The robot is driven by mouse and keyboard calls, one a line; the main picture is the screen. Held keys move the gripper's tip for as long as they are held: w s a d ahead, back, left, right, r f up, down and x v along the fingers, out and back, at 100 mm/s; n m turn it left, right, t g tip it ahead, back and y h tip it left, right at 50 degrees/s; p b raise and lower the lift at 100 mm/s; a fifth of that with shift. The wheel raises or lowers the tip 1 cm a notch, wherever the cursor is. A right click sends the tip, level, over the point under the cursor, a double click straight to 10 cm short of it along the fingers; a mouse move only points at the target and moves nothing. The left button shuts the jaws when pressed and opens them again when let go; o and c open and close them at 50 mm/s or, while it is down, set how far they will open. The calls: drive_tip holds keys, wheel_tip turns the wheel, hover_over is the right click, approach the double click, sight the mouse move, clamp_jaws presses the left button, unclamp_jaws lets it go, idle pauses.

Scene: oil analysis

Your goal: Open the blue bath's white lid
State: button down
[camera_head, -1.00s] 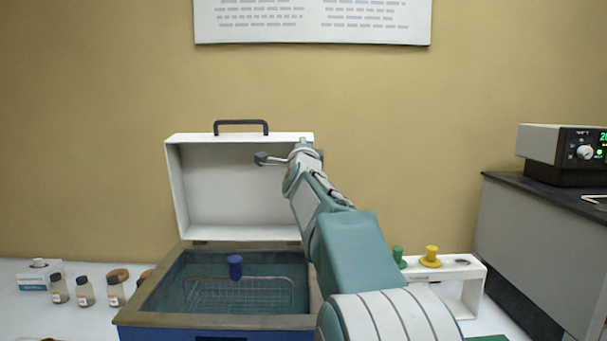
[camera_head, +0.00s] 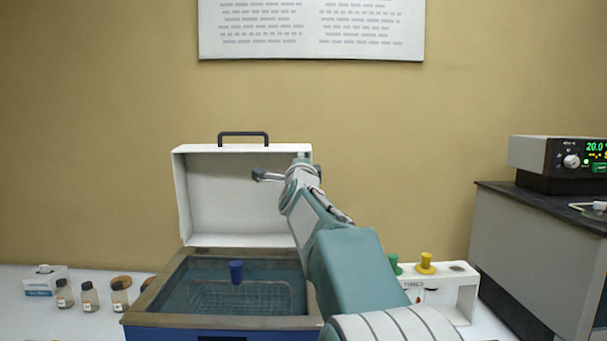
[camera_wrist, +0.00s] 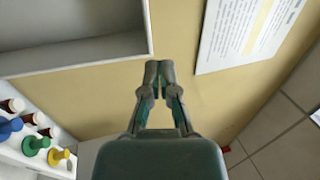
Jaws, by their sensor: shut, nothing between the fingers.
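The blue bath (camera_head: 180,333) stands on the white bench with its basin uncovered. Its white lid (camera_head: 235,195) stands upright at the back edge, swung open, with its hollow inside facing me and its dark handle (camera_head: 243,134) on top. My gripper (camera_head: 258,174) is in front of the lid's inner face, toward its right side. In the wrist view my gripper (camera_wrist: 158,66) has its fingertips together with nothing between them. The lid (camera_wrist: 80,55) shows there at upper left, apart from the fingertips.
A wire rack with a blue knob (camera_head: 236,272) sits in the bath. Small bottles (camera_head: 89,298) and a white box (camera_head: 45,281) stand at left. A white stand with green and yellow plugs (camera_head: 425,263) is at right, near a grey cabinet (camera_head: 530,245) bearing an instrument.

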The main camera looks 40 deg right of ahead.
drive_tip(key=r+v, duration=0.1)
drive_tip(key=v, duration=0.7)
drive_tip(key=shift+s+a, duration=0.3)
drive_tip(key=shift+s, duration=0.1)
drive_tip(key=shift+d+f, duration=0.1)
drive_tip(key=s+a+f+n+g+y, duration=0.2)
drive_tip(key=s+a+f+n+y, duration=0.25)
drive_tip(key=a+f+n, duration=0.35)
drive_tip(key=s+a+f+n+g+y, duration=0.2)
drive_tip(key=s+a+f+n+y, duration=0.2)
drive_tip(key=a+f+n+y, duration=0.45)
drive_tip(key=s+a+f+n+g, duration=0.4)
drive_tip(key=s+f, duration=0.3)
drive_tip(key=s, duration=0.2)
drive_tip(key=s+a+f+n+g+h, duration=0.1)
drive_tip(key=s+a+f+n+g, duration=0.3)
drive_tip(key=s+f, duration=0.4)
drive_tip(key=shift+s+f, duration=0.25)
drive_tip(key=shift+s, duration=0.7)
